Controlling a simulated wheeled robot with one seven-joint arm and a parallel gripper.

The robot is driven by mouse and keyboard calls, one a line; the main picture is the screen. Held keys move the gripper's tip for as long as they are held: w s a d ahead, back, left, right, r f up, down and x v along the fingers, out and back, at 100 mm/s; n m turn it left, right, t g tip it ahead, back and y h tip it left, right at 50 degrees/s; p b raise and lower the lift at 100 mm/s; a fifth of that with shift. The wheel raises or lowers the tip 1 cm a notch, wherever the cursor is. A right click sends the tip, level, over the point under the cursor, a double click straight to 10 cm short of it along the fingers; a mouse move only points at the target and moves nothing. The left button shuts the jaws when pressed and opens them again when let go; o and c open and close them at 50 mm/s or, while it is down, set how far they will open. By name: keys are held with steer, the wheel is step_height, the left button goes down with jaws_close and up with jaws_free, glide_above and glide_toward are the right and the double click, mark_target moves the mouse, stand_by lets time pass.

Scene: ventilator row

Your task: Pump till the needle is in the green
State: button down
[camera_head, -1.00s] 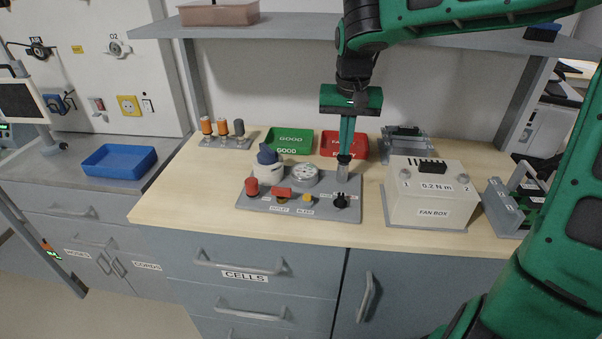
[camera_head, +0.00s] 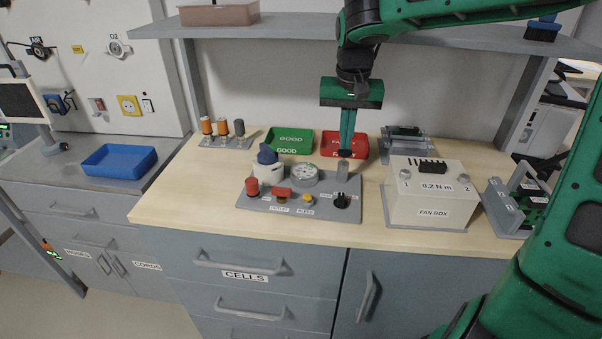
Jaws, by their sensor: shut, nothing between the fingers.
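A grey test plate (camera_head: 320,208) lies on the wooden bench. It bears a round dial gauge (camera_head: 304,174), a white pot with a dark blue top (camera_head: 267,164), a red knob (camera_head: 252,186), a red outlet part (camera_head: 282,193), a yellow bleed knob (camera_head: 308,200), a black knob (camera_head: 341,201) and a clear grey cylinder (camera_head: 342,172). The gauge's needle and any green band are too small to read. My gripper (camera_head: 345,153) points down, shut and empty, just above the clear cylinder. I cannot tell whether it touches the cylinder.
Behind are a green GOOD tray (camera_head: 275,149) and a red tray (camera_head: 358,157). A fan box (camera_head: 432,212) stands close on the right. Orange and grey posts (camera_head: 222,127) stand at the back left. A shelf (camera_head: 270,31) hangs above. The bench's front left is clear.

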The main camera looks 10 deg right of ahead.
steer(key=shift+f, duration=1)
steer(key=shift+r, duration=1.4)
steer(key=shift+f, duration=1.45)
steer(key=shift+r, duration=1.45)
steer(key=shift+f, duration=0.15)
